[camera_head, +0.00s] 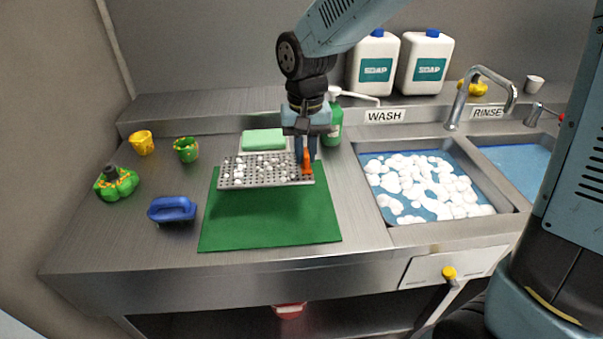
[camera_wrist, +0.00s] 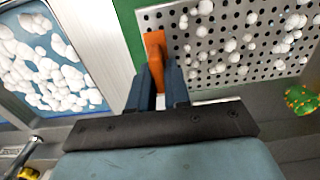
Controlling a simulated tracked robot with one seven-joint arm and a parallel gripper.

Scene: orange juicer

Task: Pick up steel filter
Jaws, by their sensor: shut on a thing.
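The steel filter (camera_head: 262,172) is a perforated metal plate dotted with white foam lumps. It has an orange handle (camera_head: 306,162) at its right end. My gripper (camera_head: 305,150) is shut on the orange handle. In the wrist view, the handle (camera_wrist: 155,52) sits between the dark fingers of my gripper (camera_wrist: 158,85), and the perforated plate (camera_wrist: 228,72) extends to the right. In the head view the filter appears over the back part of the green mat (camera_head: 270,225). I cannot tell whether it touches the mat or hangs just above it.
A green sponge (camera_head: 264,140) lies behind the filter, with a green soap bottle (camera_head: 333,125) beside it. A blue brush (camera_head: 172,209) stands left of the mat. The wash sink (camera_head: 508,206) with foam is at right. The front of the mat is clear.

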